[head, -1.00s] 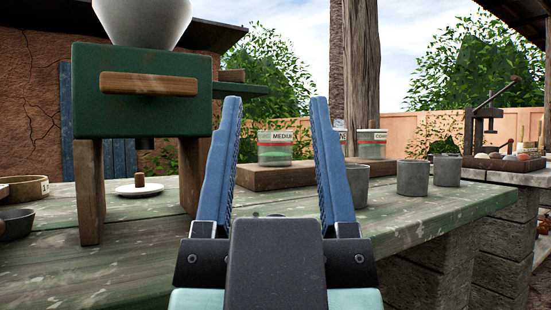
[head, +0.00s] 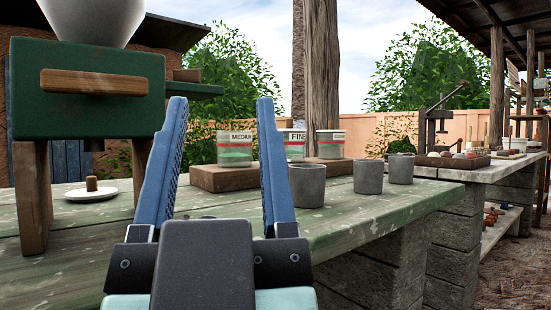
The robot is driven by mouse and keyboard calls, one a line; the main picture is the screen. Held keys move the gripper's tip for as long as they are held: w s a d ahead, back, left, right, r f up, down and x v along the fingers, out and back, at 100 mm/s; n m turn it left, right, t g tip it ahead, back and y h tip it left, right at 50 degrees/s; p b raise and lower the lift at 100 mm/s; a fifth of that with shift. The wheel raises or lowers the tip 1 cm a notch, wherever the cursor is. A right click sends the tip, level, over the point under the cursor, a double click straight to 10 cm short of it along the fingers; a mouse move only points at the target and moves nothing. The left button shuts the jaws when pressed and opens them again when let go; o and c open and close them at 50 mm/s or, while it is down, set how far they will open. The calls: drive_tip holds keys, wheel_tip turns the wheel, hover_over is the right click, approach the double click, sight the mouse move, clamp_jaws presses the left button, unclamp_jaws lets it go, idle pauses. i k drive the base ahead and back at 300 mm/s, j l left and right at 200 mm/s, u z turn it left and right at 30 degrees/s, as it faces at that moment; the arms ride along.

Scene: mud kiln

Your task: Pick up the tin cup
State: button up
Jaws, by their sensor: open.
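Three grey tin cups stand upright on the green wooden table (head: 110,230). The nearest cup (head: 307,187) is just right of my right finger in the picture, a middle cup (head: 368,177) is farther right, and another cup (head: 401,168) is near the table's right edge. My gripper (head: 221,105) has two blue fingers spread wide, with nothing held between them. It points forward over the table, left of the cups in the picture. A small dark rim shows low between the fingers; my gripper hides most of it, so I cannot tell what it is.
Jars labelled MEDIUM (head: 236,148) and FINE (head: 294,143), with a third jar (head: 331,144), stand on a wooden block (head: 213,178) behind the cups. A green hopper machine (head: 85,95) on wooden legs stands left. A white plate (head: 91,192) lies beneath it.

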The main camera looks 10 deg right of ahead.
sight(401, 168)
drive_tip(key=z, duration=0.85)
